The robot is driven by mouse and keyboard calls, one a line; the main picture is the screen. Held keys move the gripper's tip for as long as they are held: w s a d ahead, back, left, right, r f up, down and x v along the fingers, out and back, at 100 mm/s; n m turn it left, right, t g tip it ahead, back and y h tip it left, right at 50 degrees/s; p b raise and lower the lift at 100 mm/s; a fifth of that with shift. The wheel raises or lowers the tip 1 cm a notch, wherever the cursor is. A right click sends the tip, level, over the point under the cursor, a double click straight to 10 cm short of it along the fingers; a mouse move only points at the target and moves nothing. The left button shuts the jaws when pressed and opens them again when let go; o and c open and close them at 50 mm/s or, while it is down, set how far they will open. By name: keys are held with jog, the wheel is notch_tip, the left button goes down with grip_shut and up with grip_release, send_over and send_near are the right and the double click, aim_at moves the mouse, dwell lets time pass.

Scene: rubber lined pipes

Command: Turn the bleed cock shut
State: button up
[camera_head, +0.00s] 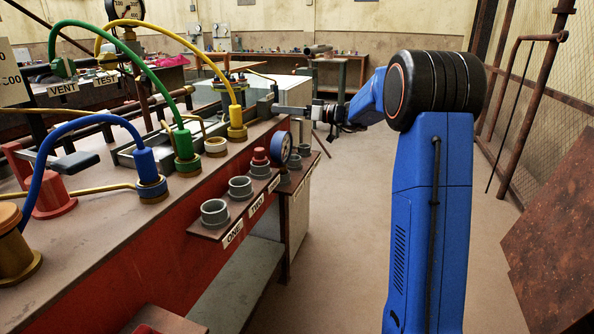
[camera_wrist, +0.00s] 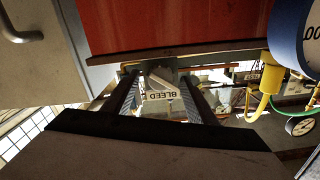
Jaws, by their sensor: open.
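The white BLEED label (camera_wrist: 170,95) shows between my fingers in the wrist view. A pale grey fitting (camera_wrist: 158,78), apparently the bleed cock, stands just beyond it, between the fingertips. My gripper (camera_wrist: 160,84) is open, with one dark finger on each side of the fitting and label. I cannot tell whether either finger touches. In the head view my gripper (camera_head: 288,110) reaches left to the far right corner of the bench, beside a grey block (camera_head: 265,107). The cock's handle and its angle are not clear there.
The bench (camera_head: 150,235) carries blue, green and yellow hoses and a VENT/TEST panel. A yellow hose fitting (camera_wrist: 265,85) is right in the wrist view. The floor (camera_head: 345,240) is clear.

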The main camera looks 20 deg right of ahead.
jog(key=v, duration=1.7)
jog(key=s+a+f+m+g+h, duration=0.1)
jog(key=s+a+f+g+h, duration=0.1)
jog(key=s+a, duration=0.8)
jog(key=s+a+f+m+g+h, duration=0.1)
jog(key=s+a+f+g, duration=0.4)
jog(key=s+a, duration=0.5)
jog(key=shift+s+a+m+h, duration=0.25)
jog(key=shift+m+h, duration=0.15)
jog(key=shift+h, duration=0.3)
jog(key=shift+f, duration=0.1)
